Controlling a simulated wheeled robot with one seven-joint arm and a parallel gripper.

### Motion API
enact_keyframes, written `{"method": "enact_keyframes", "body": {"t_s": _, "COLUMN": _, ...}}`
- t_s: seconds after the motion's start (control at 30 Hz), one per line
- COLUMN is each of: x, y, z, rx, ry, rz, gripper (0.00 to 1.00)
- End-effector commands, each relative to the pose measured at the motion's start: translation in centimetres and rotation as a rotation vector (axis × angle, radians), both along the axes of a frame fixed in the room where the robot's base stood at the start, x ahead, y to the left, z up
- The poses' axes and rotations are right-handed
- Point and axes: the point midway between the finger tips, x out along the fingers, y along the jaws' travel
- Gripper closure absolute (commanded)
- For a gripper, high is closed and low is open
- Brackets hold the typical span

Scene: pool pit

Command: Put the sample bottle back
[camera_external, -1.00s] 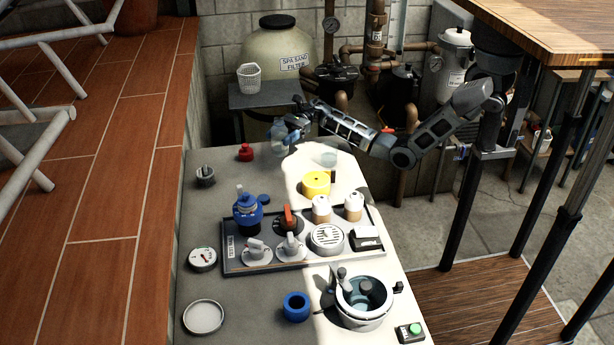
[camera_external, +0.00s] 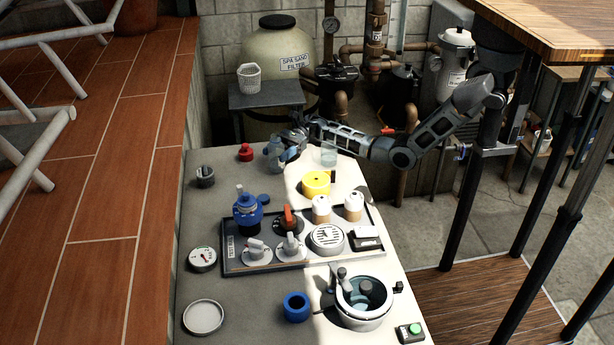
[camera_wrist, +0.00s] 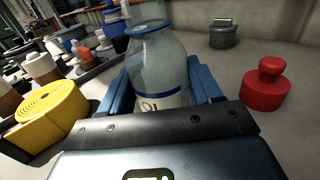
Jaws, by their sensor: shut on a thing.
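The sample bottle (camera_wrist: 158,68) is clear, with a blue band and a pale label. My gripper (camera_wrist: 160,92) is shut on it, with a blue finger on either side of its body. In the external view the bottle (camera_external: 273,152) is upright at the far end of the bench, and my gripper (camera_external: 291,147) reaches it from the right. I cannot tell whether its base touches the bench. A blue cap (camera_external: 263,198) lies on the bench nearer the camera.
A red stoppered piece (camera_external: 245,152) stands left of the bottle. A clear beaker (camera_external: 328,156) and a yellow tape roll (camera_external: 316,183) stand to the right. A grey tray (camera_external: 262,266) of fittings lies nearer. Bench is free between the red piece and the dark knob (camera_external: 205,176).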

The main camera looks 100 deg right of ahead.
Motion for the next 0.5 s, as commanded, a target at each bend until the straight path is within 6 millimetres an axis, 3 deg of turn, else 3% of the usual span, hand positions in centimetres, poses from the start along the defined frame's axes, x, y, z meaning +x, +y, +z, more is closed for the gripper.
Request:
{"method": "enact_keyframes", "body": {"t_s": 0.07, "x": 0.00, "y": -0.03, "z": -0.28, "rx": -0.001, "ry": -0.001, "rz": 0.000, "gripper": 0.71}}
{"method": "enact_keyframes", "body": {"t_s": 0.1, "x": 0.00, "y": -0.01, "z": -0.13, "rx": 0.000, "ry": 0.000, "rz": 0.000, "gripper": 0.32}}
{"method": "enact_keyframes", "body": {"t_s": 0.33, "x": 0.00, "y": -0.01, "z": -0.11, "rx": 0.000, "ry": 0.000, "rz": 0.000, "gripper": 0.11}}
{"method": "enact_keyframes", "body": {"t_s": 0.5, "x": 0.00, "y": -0.01, "z": -0.11, "rx": 0.000, "ry": 0.000, "rz": 0.000, "gripper": 0.11}}
